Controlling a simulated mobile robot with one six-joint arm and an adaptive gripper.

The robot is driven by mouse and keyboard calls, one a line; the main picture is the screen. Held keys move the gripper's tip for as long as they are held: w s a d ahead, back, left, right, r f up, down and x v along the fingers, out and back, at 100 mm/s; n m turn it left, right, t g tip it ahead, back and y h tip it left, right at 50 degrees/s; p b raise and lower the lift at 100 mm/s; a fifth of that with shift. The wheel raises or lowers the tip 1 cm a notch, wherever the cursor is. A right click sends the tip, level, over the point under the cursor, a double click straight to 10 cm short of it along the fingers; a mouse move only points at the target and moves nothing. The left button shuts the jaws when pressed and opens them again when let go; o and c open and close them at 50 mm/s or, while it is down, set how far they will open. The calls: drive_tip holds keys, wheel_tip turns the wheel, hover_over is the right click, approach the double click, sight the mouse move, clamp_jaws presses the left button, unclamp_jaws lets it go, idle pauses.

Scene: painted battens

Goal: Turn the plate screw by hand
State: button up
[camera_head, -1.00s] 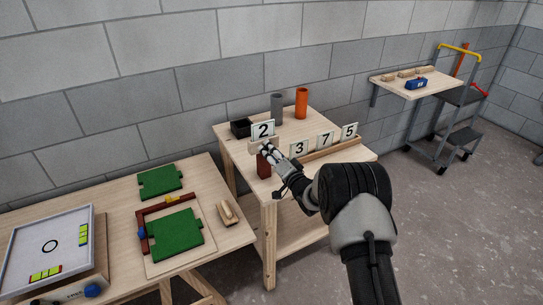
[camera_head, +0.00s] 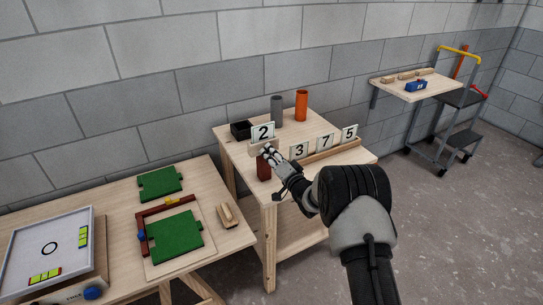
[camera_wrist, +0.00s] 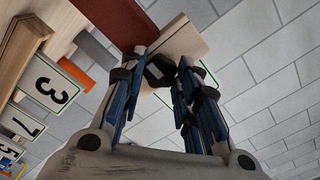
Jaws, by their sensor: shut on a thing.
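The plate numbered 2 (camera_head: 263,132) stands upright on a pale wooden block (camera_wrist: 178,38) on top of a dark red post (camera_head: 263,167). A small dark screw knob (camera_wrist: 159,69) shows in the wrist view, in front of the wooden block. My gripper (camera_head: 266,152) is at the front of this block, just below the plate. In the wrist view its blue-sided fingers (camera_wrist: 160,76) lie on both sides of the knob and are shut on it. The fingers hide most of the plate there, and the screw's shaft cannot be seen.
Plates 3 (camera_head: 299,150), 7 (camera_head: 325,141) and 5 (camera_head: 349,133) stand in a wooden rail to the right. A black box (camera_head: 240,129), a grey cylinder (camera_head: 277,108) and an orange cylinder (camera_head: 301,104) stand behind. A table with green pieces (camera_head: 175,237) is at left.

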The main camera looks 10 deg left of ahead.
drive_tip(key=shift+n, duration=0.3)
drive_tip(key=n, duration=2)
drive_tip(key=shift+n, duration=0.3)
drive_tip(key=n, duration=0.6)
drive_tip(key=shift+n, duration=0.4)
drive_tip(key=o, duration=1.1)
drive_tip(key=shift+c, duration=0.2)
